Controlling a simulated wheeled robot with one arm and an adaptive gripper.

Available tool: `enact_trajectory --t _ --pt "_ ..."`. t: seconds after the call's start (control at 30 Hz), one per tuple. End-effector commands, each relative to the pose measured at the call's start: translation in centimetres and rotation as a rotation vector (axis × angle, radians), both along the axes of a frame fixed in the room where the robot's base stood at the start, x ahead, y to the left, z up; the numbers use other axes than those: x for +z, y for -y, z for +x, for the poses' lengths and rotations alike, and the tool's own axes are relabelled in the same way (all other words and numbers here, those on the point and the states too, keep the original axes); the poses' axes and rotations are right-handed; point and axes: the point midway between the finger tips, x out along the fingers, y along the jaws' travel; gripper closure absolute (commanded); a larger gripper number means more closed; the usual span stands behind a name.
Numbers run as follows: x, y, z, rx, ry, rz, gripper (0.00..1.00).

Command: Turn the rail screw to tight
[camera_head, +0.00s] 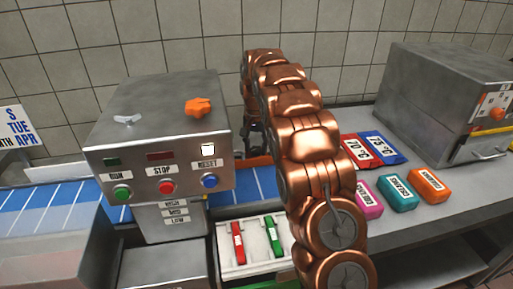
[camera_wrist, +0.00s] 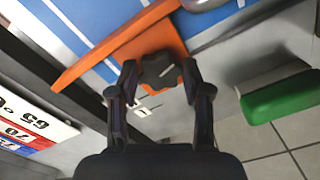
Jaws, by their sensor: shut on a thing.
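In the wrist view, the rail screw is a dark lobed knob (camera_wrist: 157,70) with a short white line on its face. It sits on an orange bracket (camera_wrist: 128,50) of the rail. My gripper (camera_wrist: 159,77) is around the knob, with one black finger on each side, and is shut on it. Small white marks lie just below the knob, partly hidden by the fingers; I cannot read them.
A blue belt with white lines (camera_wrist: 85,25) runs behind the bracket. A green block (camera_wrist: 285,97) is at the right. In the head view, a control box (camera_head: 160,130) with buttons stands left of my arm, a white tray (camera_head: 229,270) below, and coloured packs (camera_head: 397,194) at right.

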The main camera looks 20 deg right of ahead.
Motion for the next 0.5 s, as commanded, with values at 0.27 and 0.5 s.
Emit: enact_trajectory --t 0.27,0.5 --pt "0.02 -0.05 0.15 -0.174 0.003 0.001 0.86" --pt "0.04 -0.07 0.19 -0.253 0.004 0.0 0.86"
